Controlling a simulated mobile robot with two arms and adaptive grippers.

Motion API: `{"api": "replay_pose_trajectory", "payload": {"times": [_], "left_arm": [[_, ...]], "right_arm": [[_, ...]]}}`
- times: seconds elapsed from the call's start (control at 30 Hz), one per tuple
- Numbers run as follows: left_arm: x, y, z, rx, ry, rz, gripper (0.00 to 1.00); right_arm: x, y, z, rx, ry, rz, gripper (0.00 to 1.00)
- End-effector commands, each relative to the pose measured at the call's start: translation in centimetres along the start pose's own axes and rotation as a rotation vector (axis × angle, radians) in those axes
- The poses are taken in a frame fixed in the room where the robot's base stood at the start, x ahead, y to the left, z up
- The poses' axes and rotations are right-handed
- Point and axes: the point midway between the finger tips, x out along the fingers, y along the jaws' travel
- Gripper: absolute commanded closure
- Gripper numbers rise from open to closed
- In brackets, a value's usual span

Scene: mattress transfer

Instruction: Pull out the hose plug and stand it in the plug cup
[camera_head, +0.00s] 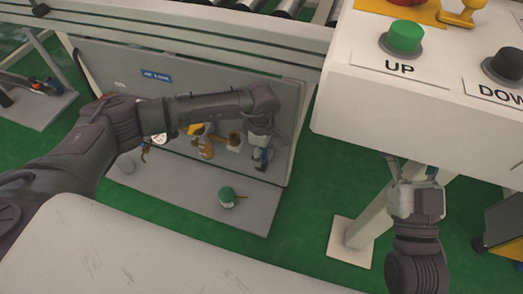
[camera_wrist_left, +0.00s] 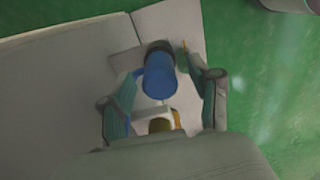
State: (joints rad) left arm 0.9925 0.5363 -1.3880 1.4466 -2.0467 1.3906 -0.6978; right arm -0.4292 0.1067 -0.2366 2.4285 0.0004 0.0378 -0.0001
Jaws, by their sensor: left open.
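A blue, rounded plug-like piece (camera_wrist_left: 160,80) with a dark end lies between the spread fingers of my left gripper (camera_wrist_left: 163,100) in the left wrist view. The fingers stand apart on either side of it, and I see no clear grip on it. In the head view my left gripper (camera_head: 259,150) points down at the front of the grey panel, with the blue piece (camera_head: 262,158) at its tips. A small green-topped, cup-like object (camera_head: 227,193) stands on the grey shelf below; I cannot tell whether it is the plug cup. My right gripper (camera_head: 413,172) is open and empty below the button box.
Brass and yellow fittings (camera_head: 207,146) sit on the panel left of my left gripper. The white button box (camera_head: 335,100) is at upper right. A pale surface (camera_head: 150,250) fills the foreground.

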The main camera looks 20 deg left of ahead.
Motion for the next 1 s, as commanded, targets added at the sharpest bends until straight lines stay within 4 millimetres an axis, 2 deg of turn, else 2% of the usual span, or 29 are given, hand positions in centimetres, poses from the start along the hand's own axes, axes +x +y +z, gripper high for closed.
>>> {"api": "replay_pose_trajectory", "payload": {"times": [0.17,0.4,0.6,0.77,1.0], "left_arm": [[-2.2,0.2,0.0,0.0,-0.002,0.005,0.38],[-7.3,0.2,0.0,0.0,-0.002,0.006,0.38],[-10.6,0.1,0.0,0.0,-0.001,0.003,0.38],[-11.8,0.1,0.0,-0.001,-0.001,0.002,0.38],[-11.9,0.0,0.0,-0.001,0.0,0.001,0.38]], "right_arm": [[0.0,0.0,0.0,0.0,0.0,0.0,0.39],[0.0,0.0,0.0,0.0,0.0,-0.001,0.39],[0.0,0.0,0.0,0.0,-0.001,-0.001,0.39],[0.0,0.0,0.0,0.0,-0.001,-0.001,0.39],[0.0,0.0,0.0,0.0,0.0,-0.001,0.39]]}}
